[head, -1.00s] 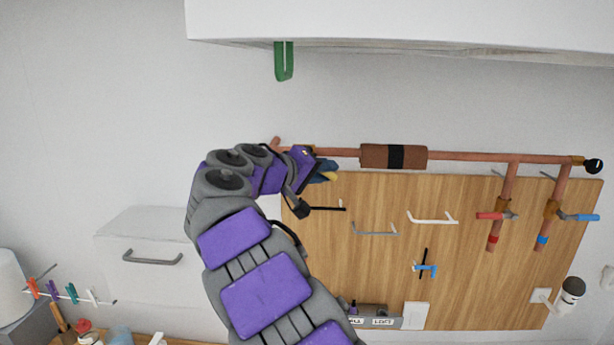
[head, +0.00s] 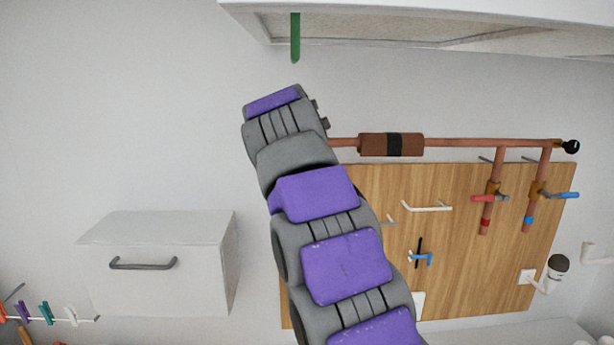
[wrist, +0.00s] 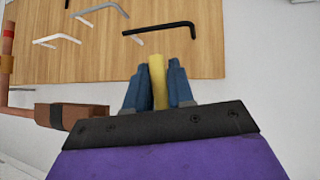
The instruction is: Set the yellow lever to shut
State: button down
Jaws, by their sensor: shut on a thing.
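The yellow lever (wrist: 157,88) shows in the wrist view as a short bar between the two blue fingers of my gripper (wrist: 158,72). The fingers are shut on it, one on each side. The valve body that the lever belongs to is hidden in the wrist view. In the head view my arm hides both the gripper and the lever. A copper pipe (head: 470,143) with a brown sleeve (head: 392,145) runs right from behind my arm. The sleeve is also in the wrist view (wrist: 68,116), left of the gripper.
A wooden board (head: 455,285) carries hooks, including a black one (wrist: 160,27) close to my gripper. Red (head: 490,198) and blue (head: 558,194) handles sit on pipe branches at right. A white cabinet (head: 190,265) is lower left; a green hook (head: 295,38) hangs above.

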jog(key=shift+a+f+m+y, duration=0.45)
jog(key=shift+a+y, duration=0.1)
jog(key=shift+y, duration=0.15)
jog(key=c, duration=1.4)
grip_release()
jog(key=shift+c, duration=0.2)
jog(key=o, duration=0.3)
jog(key=shift+w+a+r, duration=0.15)
jog(key=shift+o, duration=0.2)
jog(key=shift+r, duration=0.1)
jog(key=v, duration=0.7)
